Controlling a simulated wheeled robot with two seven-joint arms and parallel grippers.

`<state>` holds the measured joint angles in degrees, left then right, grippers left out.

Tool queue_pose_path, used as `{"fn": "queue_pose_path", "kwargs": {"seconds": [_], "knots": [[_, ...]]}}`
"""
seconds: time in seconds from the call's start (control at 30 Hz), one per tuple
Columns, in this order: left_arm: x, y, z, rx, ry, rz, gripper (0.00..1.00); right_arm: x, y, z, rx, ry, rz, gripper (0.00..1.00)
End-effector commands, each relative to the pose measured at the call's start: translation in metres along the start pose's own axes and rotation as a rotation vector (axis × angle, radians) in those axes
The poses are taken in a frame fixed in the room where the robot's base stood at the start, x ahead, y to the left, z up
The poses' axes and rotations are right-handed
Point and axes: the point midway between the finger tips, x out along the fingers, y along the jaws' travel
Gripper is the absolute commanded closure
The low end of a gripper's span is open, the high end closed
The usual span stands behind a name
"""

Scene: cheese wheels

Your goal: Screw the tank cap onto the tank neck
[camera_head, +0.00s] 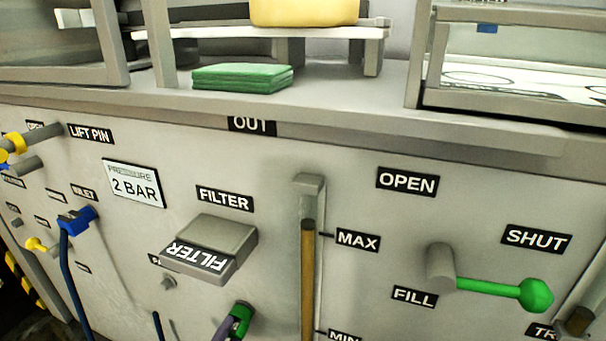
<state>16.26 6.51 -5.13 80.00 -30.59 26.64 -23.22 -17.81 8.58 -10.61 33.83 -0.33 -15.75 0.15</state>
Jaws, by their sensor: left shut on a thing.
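I cannot make out the tank cap or the tank neck in the head view. A FILL label (414,297) is on the grey panel, low and right of the middle, and what lies below it is cut off by the frame edge. Above it is a grey round valve body (440,267) with a green lever (505,289) pointing right, toward the SHUT label (536,239). Neither of my grippers can be made out, so what the left one holds is hidden from me.
A sight gauge (307,270) and a tilted FILTER block (205,246) stand out from the panel. A blue hose connector (75,220) is at left, a green fitting (238,321) at bottom. Green cloths (242,78) and a cheese wheel (304,10) are above.

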Motion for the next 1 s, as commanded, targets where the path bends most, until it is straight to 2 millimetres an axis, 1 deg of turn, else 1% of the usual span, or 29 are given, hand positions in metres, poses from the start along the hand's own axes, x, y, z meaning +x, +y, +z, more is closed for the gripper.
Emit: {"fn": "queue_pose_path", "kwargs": {"seconds": [0.17, 0.2, 0.37, 0.4, 0.6, 0.67, 0.77, 0.9, 1.0], "knots": [[0.000, 0.000, 0.000, 0.004, 0.000, 0.001, 1.00, 0.000, 0.000, 0.000, 0.000, 0.000, 0.000, 1.00], [0.000, 0.000, 0.000, 0.003, 0.000, 0.000, 0.68, 0.000, 0.000, 0.000, 0.000, 0.000, -0.001, 1.00], [0.000, 0.000, 0.000, 0.001, 0.000, 0.001, 0.34, 0.000, -0.003, 0.000, 0.001, 0.001, -0.004, 1.00], [0.000, 0.000, 0.000, 0.001, 0.000, 0.001, 0.31, 0.000, -0.003, 0.000, 0.002, 0.001, -0.005, 1.00], [-0.001, 0.000, 0.000, 0.000, 0.000, 0.001, 0.31, -0.001, -0.006, -0.001, 0.003, 0.002, -0.009, 1.00], [-0.005, -0.001, -0.001, 0.000, -0.001, 0.002, 0.31, -0.003, -0.006, -0.001, 0.003, 0.005, -0.009, 1.00], [-0.025, -0.004, -0.002, -0.001, -0.001, 0.000, 0.31, -0.012, -0.004, -0.002, 0.004, 0.015, -0.006, 1.00], [-0.062, -0.004, -0.002, -0.001, -0.002, 0.002, 0.31, -0.023, -0.003, -0.003, 0.005, 0.028, -0.003, 1.00], [-0.083, -0.003, -0.001, 0.000, -0.001, 0.002, 0.31, -0.028, -0.001, -0.003, 0.005, 0.032, 0.000, 1.00]]}}
